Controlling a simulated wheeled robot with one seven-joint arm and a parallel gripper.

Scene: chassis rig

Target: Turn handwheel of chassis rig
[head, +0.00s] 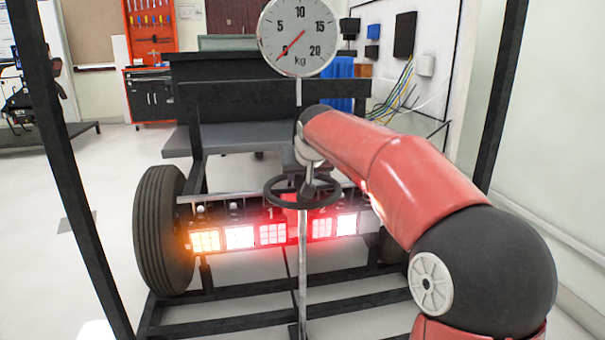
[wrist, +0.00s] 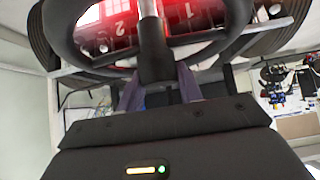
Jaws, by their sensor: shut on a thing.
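The black handwheel (head: 278,201) lies nearly flat on top of a pale upright shaft (head: 303,255) at the front of the chassis rig. It also fills the top of the wrist view (wrist: 226,44) as a dark ring with a thick dark middle piece. My gripper (head: 309,187) reaches down onto the wheel from above. In the wrist view its fingers (wrist: 160,92) stand on either side of the dark middle piece, shut on the handwheel. The exact contact is partly hidden.
A round kg dial (head: 299,38) hangs above, its red needle near 0. Lit lamps (head: 240,237) line the rig behind the wheel. A tyre (head: 163,232) stands at left. Dark frame posts (head: 70,180) rise on both sides. Open floor lies to the left.

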